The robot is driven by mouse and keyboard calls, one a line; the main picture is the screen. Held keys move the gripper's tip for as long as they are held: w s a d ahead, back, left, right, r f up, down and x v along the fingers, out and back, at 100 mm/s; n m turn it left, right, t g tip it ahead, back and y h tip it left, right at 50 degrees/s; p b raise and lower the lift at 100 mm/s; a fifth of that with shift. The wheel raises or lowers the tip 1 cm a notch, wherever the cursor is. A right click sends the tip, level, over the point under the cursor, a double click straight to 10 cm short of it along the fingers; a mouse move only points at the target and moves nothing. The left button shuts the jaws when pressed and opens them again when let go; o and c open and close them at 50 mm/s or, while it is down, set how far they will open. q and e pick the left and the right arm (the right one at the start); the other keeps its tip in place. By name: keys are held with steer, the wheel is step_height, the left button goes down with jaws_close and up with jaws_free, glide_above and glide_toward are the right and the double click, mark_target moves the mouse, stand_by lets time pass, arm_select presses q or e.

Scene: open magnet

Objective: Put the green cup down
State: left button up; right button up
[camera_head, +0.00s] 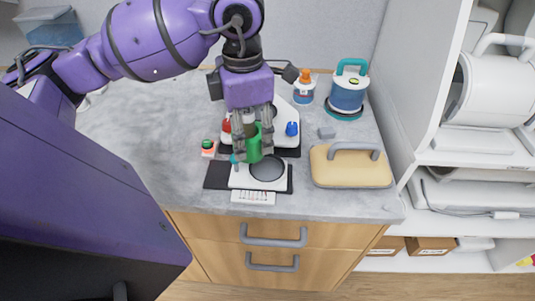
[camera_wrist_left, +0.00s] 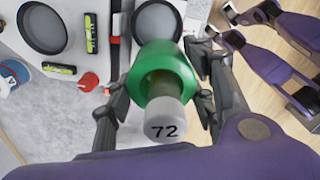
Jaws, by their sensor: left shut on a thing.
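My left gripper (camera_head: 254,157) is shut on the green cup (camera_head: 254,141), one finger on each side. The cup also shows in the left wrist view (camera_wrist_left: 160,62), with a grey cylinder marked "72" (camera_wrist_left: 168,115) in its opening. In the head view the cup is above the back edge of a white device (camera_head: 240,180) with a dark round plate (camera_head: 267,171). Whether the cup's base touches anything is hidden. My right gripper is not in view.
A second white device with a red knob (camera_head: 227,125) and a blue knob (camera_head: 292,129) stands behind. A beige block with a grey handle (camera_head: 350,172) lies to the right. A blue jar (camera_head: 347,95) and a small bottle (camera_head: 304,90) stand farther back. The left counter (camera_head: 135,130) is clear.

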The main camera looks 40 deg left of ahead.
arm_select(q)
steer(key=f, duration=0.1)
steer(key=w+d+f, duration=0.2)
steer(key=f, duration=0.1)
steer(key=shift+w, duration=0.25)
steer(key=shift+w+d+f, duration=0.15)
steer(key=shift+w+f, duration=0.05)
steer(key=shift+f, duration=0.1)
step_height(320, 180, down, 3)
steer(key=shift+w+f, duration=0.1)
steer(key=shift+f, duration=0.05)
steer(key=shift+f, duration=0.4)
steer(key=o, duration=1.3)
steer(key=shift+r, duration=0.1)
